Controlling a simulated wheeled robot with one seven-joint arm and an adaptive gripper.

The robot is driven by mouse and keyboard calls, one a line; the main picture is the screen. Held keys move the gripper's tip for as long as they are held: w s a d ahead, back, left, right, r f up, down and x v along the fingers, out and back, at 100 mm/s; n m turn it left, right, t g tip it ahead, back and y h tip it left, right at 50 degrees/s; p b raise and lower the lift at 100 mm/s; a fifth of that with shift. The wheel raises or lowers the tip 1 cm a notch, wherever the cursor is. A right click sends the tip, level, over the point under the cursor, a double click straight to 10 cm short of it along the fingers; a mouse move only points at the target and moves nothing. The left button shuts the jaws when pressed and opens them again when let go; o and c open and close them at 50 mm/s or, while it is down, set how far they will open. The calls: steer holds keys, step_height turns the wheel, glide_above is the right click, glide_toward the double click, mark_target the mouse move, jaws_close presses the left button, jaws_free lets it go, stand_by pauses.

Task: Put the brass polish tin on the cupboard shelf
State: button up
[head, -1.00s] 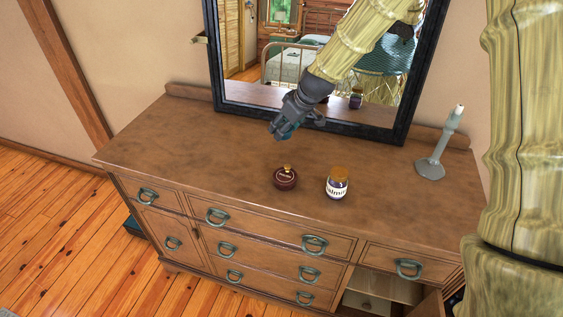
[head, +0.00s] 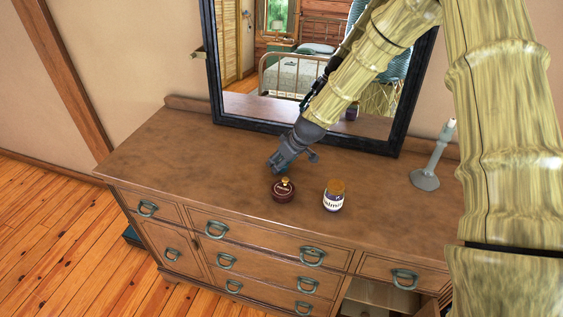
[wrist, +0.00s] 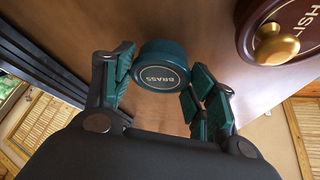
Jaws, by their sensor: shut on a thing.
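The brass polish tin (wrist: 162,70) is a round teal tin marked "BRASS", seen in the wrist view between the teal finger pads. My gripper (wrist: 165,92) is shut on it. In the head view my gripper (head: 278,164) is low over the dresser top, just behind a dark red tin; the brass tin cannot be made out clearly there. The cupboard is the open compartment (head: 383,294) at the dresser's lower right, with its door (head: 428,308) ajar. Its inside is only partly visible.
The dark red tin (head: 283,191) with a brass knob stands close to my gripper, and also shows in the wrist view (wrist: 290,28). A labelled jar (head: 333,197) is to its right. A mirror (head: 228,122) stands behind; a grey candlestick (head: 426,178) is at right. The dresser's left top is clear.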

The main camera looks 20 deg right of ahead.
steer(key=shift+f, duration=0.75)
steer(key=shift+f, duration=0.1)
steer(key=o, duration=1.1)
